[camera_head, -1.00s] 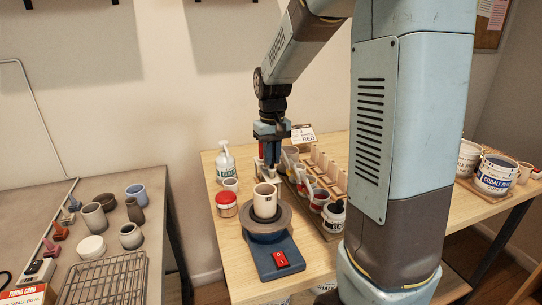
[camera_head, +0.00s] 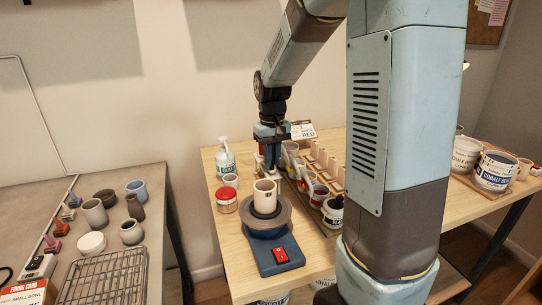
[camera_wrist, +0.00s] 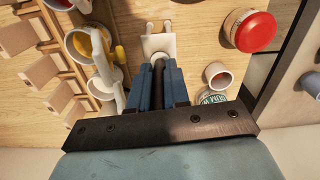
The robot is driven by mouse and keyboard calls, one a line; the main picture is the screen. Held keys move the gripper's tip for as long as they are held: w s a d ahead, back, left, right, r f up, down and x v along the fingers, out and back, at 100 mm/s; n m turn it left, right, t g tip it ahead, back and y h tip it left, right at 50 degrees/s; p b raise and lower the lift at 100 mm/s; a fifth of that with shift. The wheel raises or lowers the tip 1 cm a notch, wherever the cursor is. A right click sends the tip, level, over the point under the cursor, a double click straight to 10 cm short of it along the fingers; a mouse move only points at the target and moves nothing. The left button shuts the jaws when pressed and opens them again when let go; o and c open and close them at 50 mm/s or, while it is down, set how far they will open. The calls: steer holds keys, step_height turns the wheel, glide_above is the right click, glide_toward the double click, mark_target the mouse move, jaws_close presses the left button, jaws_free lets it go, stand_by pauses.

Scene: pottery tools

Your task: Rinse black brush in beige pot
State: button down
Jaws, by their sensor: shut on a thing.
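My gripper (camera_head: 270,160) points down over the back of the wooden table. In the wrist view its blue fingers (camera_wrist: 158,85) are shut on a thin dark handle, which I take for the black brush (camera_wrist: 158,72). The brush's tip is hidden. A small white stand with two prongs (camera_wrist: 158,42) lies just beyond the fingertips. A small pale pot with a brownish inside (camera_wrist: 217,76), probably the beige pot, stands right of the fingers in the wrist view, apart from them. A cream cup (camera_head: 265,196) stands on the pottery wheel in front of my gripper.
A pump bottle (camera_head: 226,160) and a red-lidded jar (camera_head: 227,200) stand left of the wheel (camera_head: 268,226). Paint cups (camera_wrist: 85,45) and a wooden rack (camera_wrist: 45,60) crowd my gripper's other side.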

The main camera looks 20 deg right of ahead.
steer(key=shift+f, duration=0.4)
stand_by(1.0)
steer(key=c, duration=1)
jaws_free()
step_height(320, 180, up, 14)
steer(key=shift+f, duration=0.1)
steer(key=s+t, duration=0.2)
steer(key=s, duration=0.5)
steer(key=s+t, duration=0.1)
steer(key=s, duration=0.7)
steer(key=s+m+t, duration=0.1)
steer(key=s+t, duration=0.1)
steer(key=s, duration=0.6)
steer(key=shift+a+t, duration=0.15)
steer(key=shift+t, duration=0.15)
